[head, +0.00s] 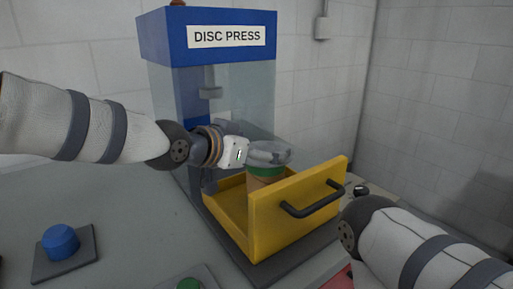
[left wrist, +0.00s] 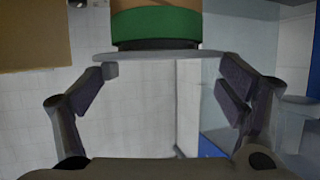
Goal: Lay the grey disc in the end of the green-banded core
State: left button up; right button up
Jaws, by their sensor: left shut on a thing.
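The green-banded core (head: 264,174) stands upright in the open yellow drawer (head: 299,207) of the disc press. Its brown body and green band also show at the top of the left wrist view (left wrist: 155,24). My left gripper (head: 270,153) is just above the core's upper end. In the left wrist view its fingers are shut on the rim of the thin grey disc (left wrist: 160,56), at opposite sides. The disc lies flat across the core's end, with a dark band between disc and green band. I cannot tell whether it touches. My right gripper is hidden beyond its forearm.
The blue press (head: 167,60) with clear side panels and a grey ram (head: 210,82) stands behind the drawer. The drawer's front has a black handle (head: 313,201). A blue button (head: 61,242) and a green button (head: 190,284) are on the grey table (head: 130,225).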

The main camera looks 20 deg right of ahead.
dwell(0.3)
pick_arm(q)
jog(key=o, duration=1.5)
jog(key=shift+r+p, duration=0.45)
jog(key=shift+r, duration=3.05)
